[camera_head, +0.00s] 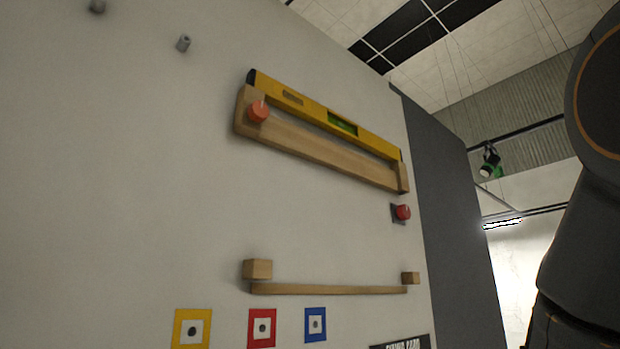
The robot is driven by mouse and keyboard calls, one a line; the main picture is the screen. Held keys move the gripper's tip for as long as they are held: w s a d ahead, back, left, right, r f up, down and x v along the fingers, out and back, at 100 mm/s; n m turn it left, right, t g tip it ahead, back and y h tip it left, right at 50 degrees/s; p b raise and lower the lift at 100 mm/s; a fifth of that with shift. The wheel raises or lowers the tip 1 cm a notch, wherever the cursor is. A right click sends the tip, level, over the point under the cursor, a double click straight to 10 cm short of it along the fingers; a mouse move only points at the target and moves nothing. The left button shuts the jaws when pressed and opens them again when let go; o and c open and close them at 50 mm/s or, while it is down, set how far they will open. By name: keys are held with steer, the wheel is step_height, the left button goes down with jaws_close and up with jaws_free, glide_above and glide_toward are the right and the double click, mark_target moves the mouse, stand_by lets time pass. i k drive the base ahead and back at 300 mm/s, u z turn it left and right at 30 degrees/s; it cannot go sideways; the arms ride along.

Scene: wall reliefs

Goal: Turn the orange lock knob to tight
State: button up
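The orange lock knob (258,111) sits on the left end of a wooden rail (318,147) on the white wall. A pale mark shows on the knob's face, but any tight or loose marking is too small to read. A yellow spirit level (300,103) with a green vial lies along the top of the rail, which slopes down to the right in the picture. My gripper is not in view. Only a dark part of my arm (575,235) shows at the right edge, apart from the knob.
A red knob (402,212) on a dark plate is below the rail's right end. A lower wooden ledge (328,289) has end blocks. Yellow (191,328), red (262,327) and blue (315,324) framed squares are below. Two grey pegs (183,43) stick out at upper left.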

mark_target(258, 111)
steer(key=u, duration=0.35)
steer(key=k, duration=0.5)
steer(key=u, duration=0.8)
steer(key=i, duration=0.65)
steer(key=z, duration=0.25)
